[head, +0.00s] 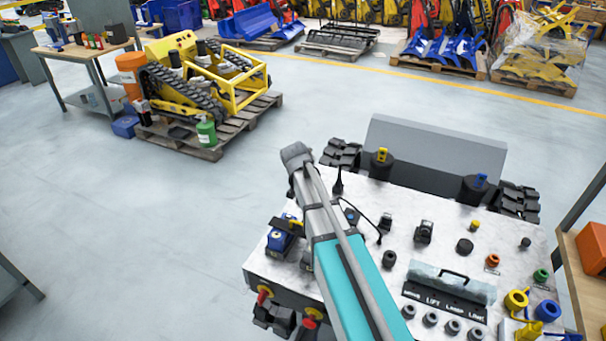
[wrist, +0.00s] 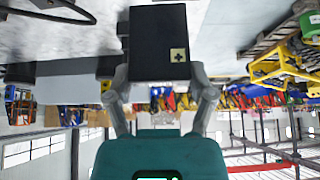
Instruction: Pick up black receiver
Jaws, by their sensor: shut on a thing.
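The black receiver (wrist: 158,40) is a dark box with a small yellow label bearing a dark mark. It fills the upper middle of the wrist view. My gripper (wrist: 160,76) is shut on it, with one grey finger against each side. The receiver hides part of what lies behind it. In the head view my arm reaches up over the left part of the tracked carrier's pale top (head: 400,257). I cannot make out the receiver or the fingertips there; the arm's end covers that area.
The carrier top bears several knobs, connectors, a grey-handled panel (head: 450,282) and a thin black antenna (head: 338,182) with a cable. A blue-and-yellow device (head: 281,238) sits at its left edge. A yellow tracked machine (head: 205,80) stands on a pallet at upper left.

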